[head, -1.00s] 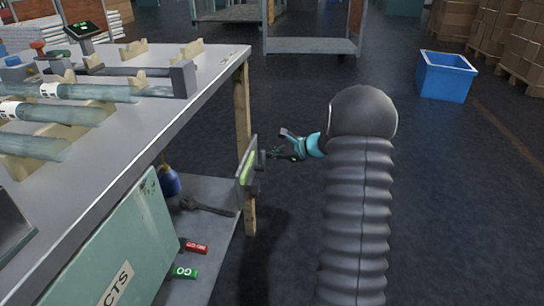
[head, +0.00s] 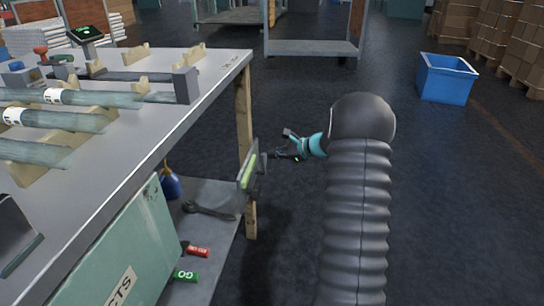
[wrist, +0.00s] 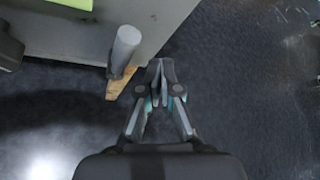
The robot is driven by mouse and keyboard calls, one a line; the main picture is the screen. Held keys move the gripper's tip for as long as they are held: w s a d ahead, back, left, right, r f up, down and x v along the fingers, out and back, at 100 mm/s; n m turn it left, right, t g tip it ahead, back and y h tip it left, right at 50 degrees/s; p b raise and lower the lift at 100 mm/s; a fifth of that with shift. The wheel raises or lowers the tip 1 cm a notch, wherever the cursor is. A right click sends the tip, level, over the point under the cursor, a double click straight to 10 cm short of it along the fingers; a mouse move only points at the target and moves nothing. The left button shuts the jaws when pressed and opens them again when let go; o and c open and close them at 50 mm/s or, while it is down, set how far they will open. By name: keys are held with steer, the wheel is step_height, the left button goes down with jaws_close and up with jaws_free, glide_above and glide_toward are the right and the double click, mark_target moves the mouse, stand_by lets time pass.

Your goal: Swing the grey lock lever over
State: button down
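The grey lock lever (wrist: 125,48) shows in the wrist view as a rounded grey bar standing out from a grey panel at the upper left. In the head view, the lock plate (head: 248,172) with a green strip is on the end of the workbench, beside the wooden leg. The lever is small and dark there, and its exact angle is hard to tell. My gripper (wrist: 163,72) has its fingertips together, with nothing seen between them. It is just right of the lever and appears apart from it. In the head view my gripper (head: 291,147) is right of the plate.
The workbench (head: 185,110) carries glass tubes (head: 75,97) on wooden cradles. Its lower shelf (head: 225,232) holds a wrench, a blue bottle, and red and green tags. A blue bin (head: 446,78) stands at the back right. Dark floor right of the bench is clear.

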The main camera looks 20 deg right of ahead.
steer(key=s+d, duration=0.6)
steer(key=s, duration=0.2)
steer(key=shift+f, duration=0.1)
stand_by(0.5)
